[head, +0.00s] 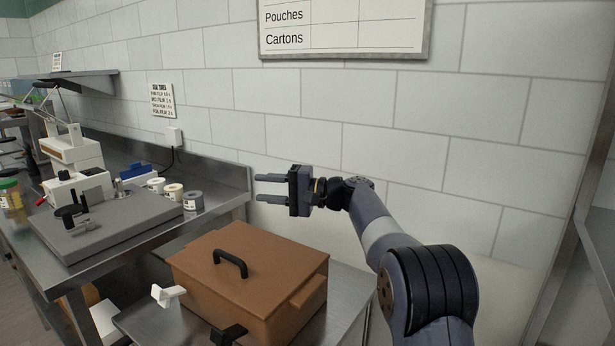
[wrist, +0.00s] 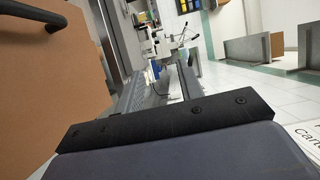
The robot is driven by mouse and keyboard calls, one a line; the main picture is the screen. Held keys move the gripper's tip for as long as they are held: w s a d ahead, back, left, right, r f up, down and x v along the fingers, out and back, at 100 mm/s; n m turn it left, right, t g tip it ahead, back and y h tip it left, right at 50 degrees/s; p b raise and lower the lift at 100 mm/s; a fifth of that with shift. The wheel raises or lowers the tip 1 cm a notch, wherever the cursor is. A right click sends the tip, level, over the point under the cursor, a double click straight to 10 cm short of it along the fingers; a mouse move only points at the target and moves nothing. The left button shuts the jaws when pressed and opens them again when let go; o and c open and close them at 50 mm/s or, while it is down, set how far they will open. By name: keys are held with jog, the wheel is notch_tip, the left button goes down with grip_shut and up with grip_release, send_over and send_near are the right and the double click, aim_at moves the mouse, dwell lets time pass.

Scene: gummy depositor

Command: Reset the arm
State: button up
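My gripper (head: 270,188) is in the middle of the head view, at the end of my arm, which reaches in from the lower right. Its two fingers point left and stand apart with nothing between them. It hangs in the air in front of the tiled wall, above a brown lidded box (head: 250,270) and apart from it. In the wrist view my gripper's dark body fills the bottom, and the brown box (wrist: 40,90) shows sideways at the left.
The box has a black handle (head: 230,262) and stands on a low metal table (head: 142,322). A white sign (head: 345,28) hangs on the wall. Air around my gripper is clear.

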jog(key=w+d+m+t+y+p, duration=0.1)
jog(key=w+d+m+p, duration=0.3)
jog(key=p, duration=0.4)
jog(key=w+d+m+t+y+p, duration=0.1)
jog(key=w+d+m+t+p, duration=0.1)
jog(key=w+d+m+p, duration=0.2)
jog(key=w+f+m+p, duration=0.1)
jog(key=w+m+p, duration=0.2)
jog(key=w+p, duration=0.2)
jog(key=shift+d+t+y, duration=0.25)
jog(key=shift+t+y, duration=0.05)
dwell(0.4)
